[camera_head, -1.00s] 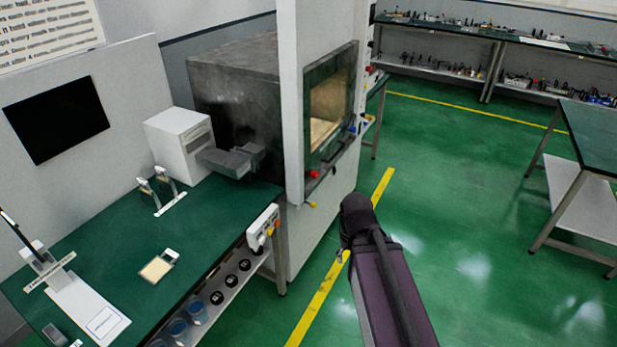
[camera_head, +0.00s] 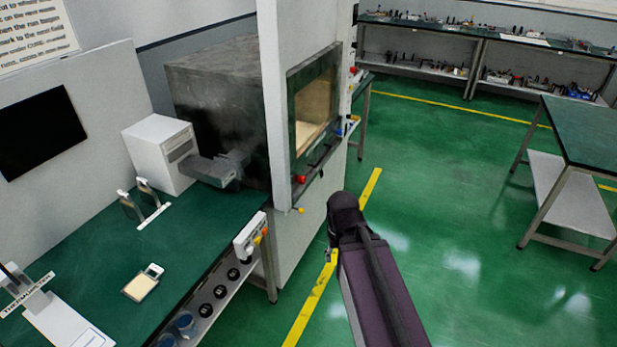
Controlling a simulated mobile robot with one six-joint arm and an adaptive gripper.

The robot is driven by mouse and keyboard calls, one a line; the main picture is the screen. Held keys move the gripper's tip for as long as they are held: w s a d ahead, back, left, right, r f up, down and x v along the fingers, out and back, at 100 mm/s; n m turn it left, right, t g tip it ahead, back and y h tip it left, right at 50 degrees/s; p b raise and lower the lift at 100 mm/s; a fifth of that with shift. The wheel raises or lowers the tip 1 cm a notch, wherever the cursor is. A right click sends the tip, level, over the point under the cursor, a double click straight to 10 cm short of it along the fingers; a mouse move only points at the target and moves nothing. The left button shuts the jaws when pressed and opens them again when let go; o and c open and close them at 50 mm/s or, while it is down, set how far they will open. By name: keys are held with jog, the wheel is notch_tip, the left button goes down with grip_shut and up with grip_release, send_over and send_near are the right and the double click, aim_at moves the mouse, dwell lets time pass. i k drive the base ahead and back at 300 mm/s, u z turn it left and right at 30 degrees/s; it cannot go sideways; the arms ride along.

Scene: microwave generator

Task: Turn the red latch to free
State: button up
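A small red part (camera_head: 301,179), which may be the red latch, sits at the lower left corner of the windowed door (camera_head: 313,105) on the tall white panel of the microwave generator. Another small red part (camera_head: 352,70) shows on the panel's right edge, higher up. Both are too small to tell how they are turned. My dark arm reaches up from the bottom of the view and ends below and right of the door, apart from it. My gripper's fingers are hidden behind or below the arm's end.
A green-topped bench (camera_head: 150,250) with a white box (camera_head: 160,150) and a control box (camera_head: 250,235) stands at left. A yellow knob (camera_head: 300,210) is below the door. Another table (camera_head: 585,135) stands at right. The green floor (camera_head: 440,190) between is clear.

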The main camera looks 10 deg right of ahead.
aim_at(301, 179)
jog(key=i, duration=0.85)
jog(key=u, duration=0.05)
